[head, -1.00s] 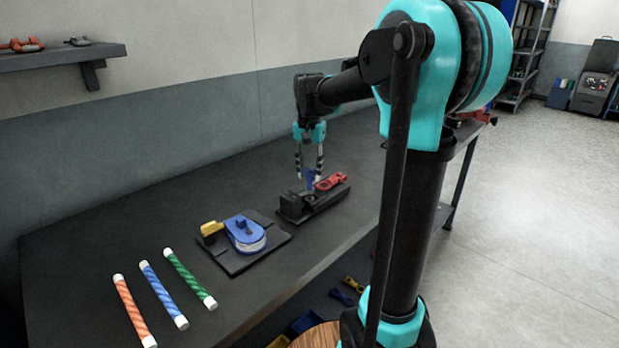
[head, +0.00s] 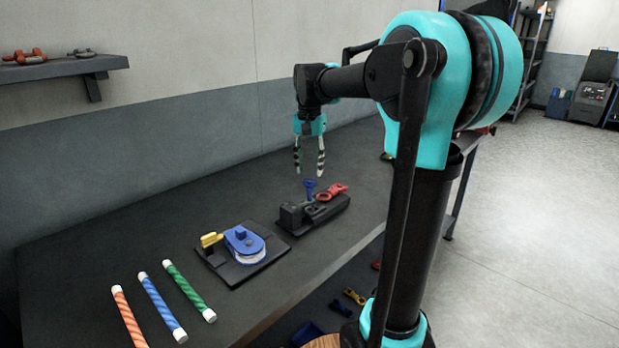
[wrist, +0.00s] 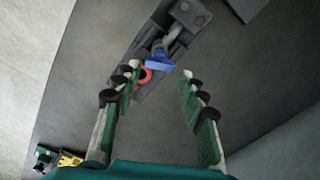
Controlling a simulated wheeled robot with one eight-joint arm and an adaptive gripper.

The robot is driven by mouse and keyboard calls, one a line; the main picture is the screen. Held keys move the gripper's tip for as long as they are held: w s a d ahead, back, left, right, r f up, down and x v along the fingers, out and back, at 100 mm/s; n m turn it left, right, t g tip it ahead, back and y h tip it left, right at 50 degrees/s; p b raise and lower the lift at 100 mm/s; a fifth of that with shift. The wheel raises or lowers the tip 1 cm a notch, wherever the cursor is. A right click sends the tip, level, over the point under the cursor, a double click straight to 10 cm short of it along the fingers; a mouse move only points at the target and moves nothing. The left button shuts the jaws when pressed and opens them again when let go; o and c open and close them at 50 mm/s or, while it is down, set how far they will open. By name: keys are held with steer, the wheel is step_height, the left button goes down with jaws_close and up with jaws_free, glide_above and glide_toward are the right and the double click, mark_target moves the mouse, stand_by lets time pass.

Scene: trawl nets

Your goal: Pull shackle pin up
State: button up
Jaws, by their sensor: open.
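The blue shackle pin (head: 310,188) stands upright in the black fixture block (head: 335,212) on the dark workbench. In the wrist view its blue head (wrist: 158,65) lies between and beyond my fingertips, by a grey metal shackle (wrist: 172,43). My gripper (head: 309,174) is open and empty, pointing down just above the pin. The wrist view also shows my open gripper (wrist: 160,70), with no finger clearly touching the pin. The pin's lower part is hidden in the fixture.
A red shackle (head: 331,191) lies on the fixture's right part. A blue pulley with a yellow piece (head: 243,243) sits on a plate to the left. Green (head: 189,291), blue (head: 162,307) and orange (head: 130,318) rope pieces lie at the front left.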

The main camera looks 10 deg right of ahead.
step_height(320, 180, up, 7)
stand_by(0.3)
steer(key=shift+s, duration=0.15)
